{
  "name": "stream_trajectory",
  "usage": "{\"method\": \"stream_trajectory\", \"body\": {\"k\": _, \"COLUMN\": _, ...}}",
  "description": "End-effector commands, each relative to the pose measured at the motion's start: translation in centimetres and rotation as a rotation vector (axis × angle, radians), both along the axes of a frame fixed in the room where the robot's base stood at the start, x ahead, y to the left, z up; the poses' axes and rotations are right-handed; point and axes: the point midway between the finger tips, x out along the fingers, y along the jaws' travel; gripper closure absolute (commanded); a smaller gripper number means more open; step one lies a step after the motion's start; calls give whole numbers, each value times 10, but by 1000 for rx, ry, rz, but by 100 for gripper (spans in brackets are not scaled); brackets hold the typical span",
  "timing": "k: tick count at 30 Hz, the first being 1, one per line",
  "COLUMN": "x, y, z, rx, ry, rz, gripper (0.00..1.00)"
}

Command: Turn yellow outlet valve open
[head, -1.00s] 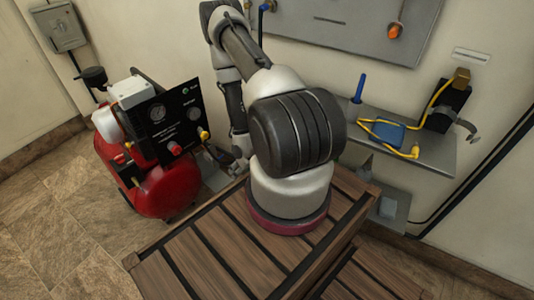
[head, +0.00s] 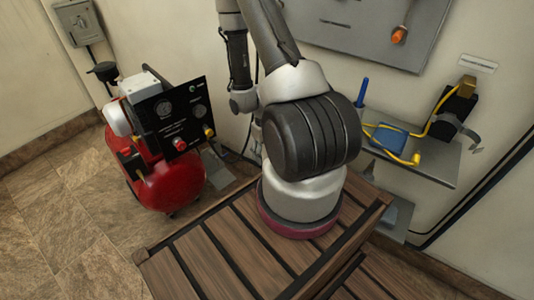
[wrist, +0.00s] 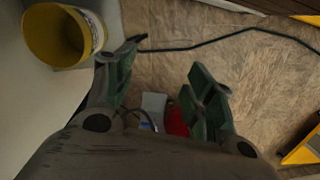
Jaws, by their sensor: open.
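The yellow outlet valve (head: 208,132) is a small yellow knob at the right edge of the compressor's black panel (head: 171,118). The panel stands on a red air compressor (head: 170,187) at the left of the head view. Its exact turn position is too small to tell. My gripper (wrist: 160,78) is open and empty in the wrist view, its green-grey fingers apart over the floor. The valve is not clear in the wrist view. In the head view, I cannot make out the gripper's fingers.
A wall shelf (head: 430,158) holds a blue item and yellow tubing. A slatted wooden surface (head: 225,245) lies in front. In the wrist view, a yellow bucket (wrist: 62,35) stands upper left, a dark hose (wrist: 215,40) crosses the floor, and a red thing (wrist: 177,121) shows between the fingers.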

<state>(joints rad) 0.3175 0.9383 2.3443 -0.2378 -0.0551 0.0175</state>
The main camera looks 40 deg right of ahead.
Motion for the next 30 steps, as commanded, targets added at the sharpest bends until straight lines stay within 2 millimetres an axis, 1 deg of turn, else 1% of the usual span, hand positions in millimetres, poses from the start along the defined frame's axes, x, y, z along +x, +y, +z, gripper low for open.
{"method": "stream_trajectory", "body": {"k": 8, "x": 0, "y": 0, "z": 1, "rx": -1, "ry": 2, "rz": 0, "gripper": 46}}
{"method": "stream_trajectory", "body": {"k": 11, "x": -1, "y": 4, "z": -1, "rx": 2, "ry": 7, "rz": 12, "gripper": 46}}
{"method": "stream_trajectory", "body": {"k": 14, "x": -12, "y": 17, "z": -16, "rx": 14, "ry": 47, "rz": 37, "gripper": 46}}
{"method": "stream_trajectory", "body": {"k": 16, "x": -20, "y": 27, "z": -33, "rx": 23, "ry": 80, "rz": 61, "gripper": 46}}
{"method": "stream_trajectory", "body": {"k": 17, "x": -22, "y": 32, "z": -42, "rx": 26, "ry": 86, "rz": 69, "gripper": 46}}
{"method": "stream_trajectory", "body": {"k": 18, "x": -19, "y": 39, "z": -55, "rx": 29, "ry": 70, "rz": 81, "gripper": 46}}
{"method": "stream_trajectory", "body": {"k": 20, "x": -5, "y": 49, "z": -79, "rx": 31, "ry": 6, "rz": 95, "gripper": 46}}
{"method": "stream_trajectory", "body": {"k": 21, "x": 9, "y": 55, "z": -92, "rx": 30, "ry": -55, "rz": 102, "gripper": 46}}
{"method": "stream_trajectory", "body": {"k": 23, "x": 30, "y": 62, "z": -108, "rx": 28, "ry": -154, "rz": 108, "gripper": 46}}
{"method": "stream_trajectory", "body": {"k": 24, "x": 46, "y": 66, "z": -117, "rx": 27, "ry": -227, "rz": 111, "gripper": 46}}
{"method": "stream_trajectory", "body": {"k": 26, "x": 71, "y": 73, "z": -127, "rx": 23, "ry": -346, "rz": 117, "gripper": 46}}
{"method": "stream_trajectory", "body": {"k": 27, "x": 90, "y": 76, "z": -130, "rx": 18, "ry": -436, "rz": 118, "gripper": 46}}
{"method": "stream_trajectory", "body": {"k": 29, "x": 120, "y": 79, "z": -129, "rx": 9, "ry": -583, "rz": 117, "gripper": 46}}
{"method": "stream_trajectory", "body": {"k": 30, "x": 141, "y": 81, "z": -124, "rx": 0, "ry": -686, "rz": 114, "gripper": 46}}
